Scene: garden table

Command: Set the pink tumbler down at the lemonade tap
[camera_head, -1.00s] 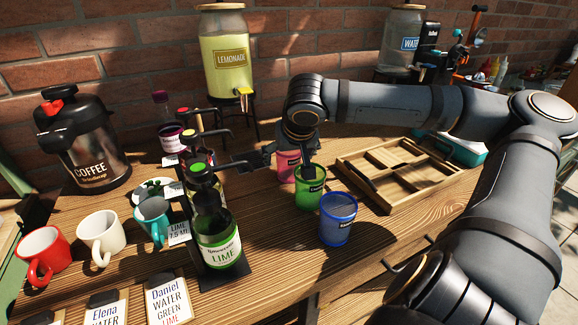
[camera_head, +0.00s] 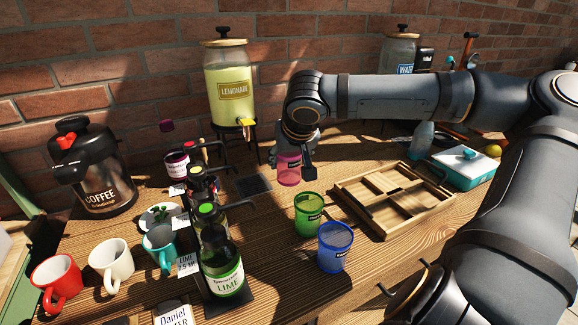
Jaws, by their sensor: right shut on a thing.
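The pink tumbler (camera_head: 288,172) is held upright in my right gripper (camera_head: 291,168), which is shut on it. It hangs over the table, behind the green tumbler (camera_head: 308,214). The lemonade dispenser (camera_head: 232,84) stands on a dark stand at the back, with its yellow tap (camera_head: 246,123) facing front. The tumbler is to the right of the tap and nearer to me. A dark square mat (camera_head: 253,187) lies on the table in front of the dispenser, left of the tumbler. My left gripper is not in view.
A blue tumbler (camera_head: 335,246) stands in front of the green one. A wooden divided tray (camera_head: 394,229) lies to the right. The water dispenser (camera_head: 398,55) is at the back right.

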